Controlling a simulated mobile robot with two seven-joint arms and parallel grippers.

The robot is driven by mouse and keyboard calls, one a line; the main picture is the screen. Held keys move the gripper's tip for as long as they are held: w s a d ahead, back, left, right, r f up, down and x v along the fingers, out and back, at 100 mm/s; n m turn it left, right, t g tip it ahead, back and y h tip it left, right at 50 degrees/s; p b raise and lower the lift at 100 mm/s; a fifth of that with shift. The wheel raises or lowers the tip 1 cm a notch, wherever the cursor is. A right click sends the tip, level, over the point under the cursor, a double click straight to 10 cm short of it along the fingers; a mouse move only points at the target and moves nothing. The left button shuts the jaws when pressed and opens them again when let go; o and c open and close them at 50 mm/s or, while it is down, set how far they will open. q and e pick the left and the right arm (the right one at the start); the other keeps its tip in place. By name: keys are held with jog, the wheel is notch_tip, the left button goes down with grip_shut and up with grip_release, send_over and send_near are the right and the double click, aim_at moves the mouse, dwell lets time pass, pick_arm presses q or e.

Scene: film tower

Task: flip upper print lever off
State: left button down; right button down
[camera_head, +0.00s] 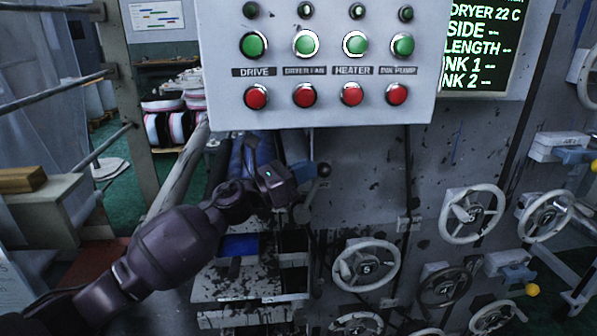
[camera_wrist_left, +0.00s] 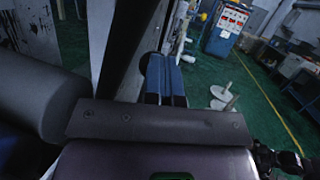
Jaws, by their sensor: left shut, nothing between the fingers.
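A lever with a dark round knob (camera_head: 324,170) stands out below the button panel, beside a small blue part. My left gripper (camera_head: 298,193) is shut and empty, just left of and slightly below this knob; I cannot tell whether they touch. Two other levers with blue parts and yellow knobs show at the right, an upper one (camera_head: 595,166) and a lower one (camera_head: 532,290). No readable label tells which is the upper print lever. The left wrist view shows my dark gripper body at the bottom, with no lever clear. My right gripper is out of view.
The button panel (camera_head: 320,115) overhangs the gripper. Several handwheels, one of them marked 5 (camera_head: 366,268), sit below and right. A screen (camera_head: 485,45) is at upper right. Green floor (camera_wrist_left: 255,110) lies open beyond the machine in the left wrist view.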

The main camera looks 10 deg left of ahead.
pick_arm(q)
jog(key=shift+d, duration=0.25)
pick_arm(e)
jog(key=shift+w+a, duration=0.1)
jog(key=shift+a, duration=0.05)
pick_arm(q)
jog(key=shift+s+d+r, duration=0.1)
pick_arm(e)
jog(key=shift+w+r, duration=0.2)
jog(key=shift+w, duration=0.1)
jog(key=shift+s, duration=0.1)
